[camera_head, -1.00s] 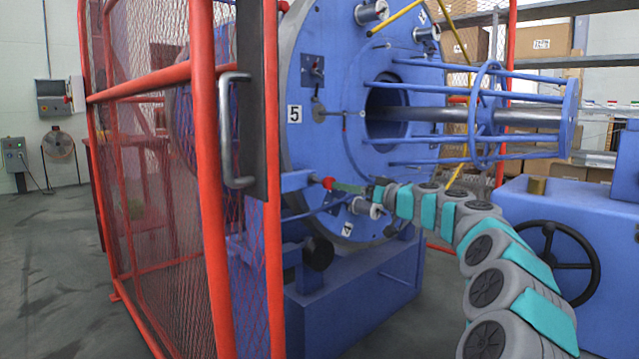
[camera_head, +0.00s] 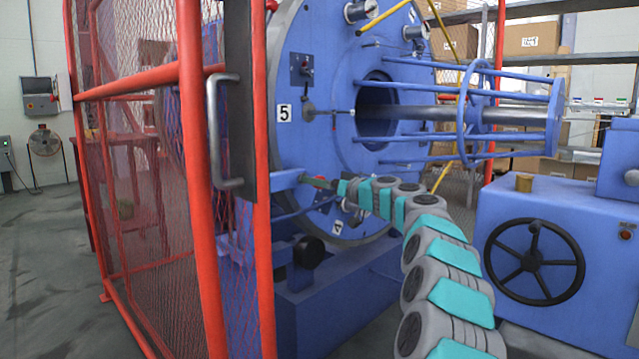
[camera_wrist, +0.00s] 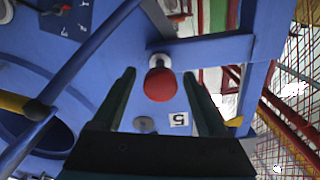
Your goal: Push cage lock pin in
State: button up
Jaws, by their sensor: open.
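The cage lock pin shows as a round red knob (camera_wrist: 160,85) on a pale collar in the wrist view. It sits at a blue bracket arm (camera_wrist: 215,50), which also shows in the head view (camera_head: 287,180). My gripper (camera_wrist: 159,74) is open, with one dark green finger on each side of the knob in the picture and gaps to both. I cannot tell whether the fingertips reach past the knob. In the head view my gripper (camera_head: 318,183) is at the bracket's end and the knob is hidden. How far the pin sticks out cannot be seen.
The blue cage disc (camera_head: 325,130) with a "5" label (camera_head: 284,113) stands behind the bracket. A red mesh guard (camera_head: 190,200) with a grey handle (camera_head: 222,130) stands left. A blue machine housing with a black handwheel (camera_head: 535,262) is at right.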

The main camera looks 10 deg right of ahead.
jog(key=shift+c, duration=0.2)
grip_shut()
dwell(0.3)
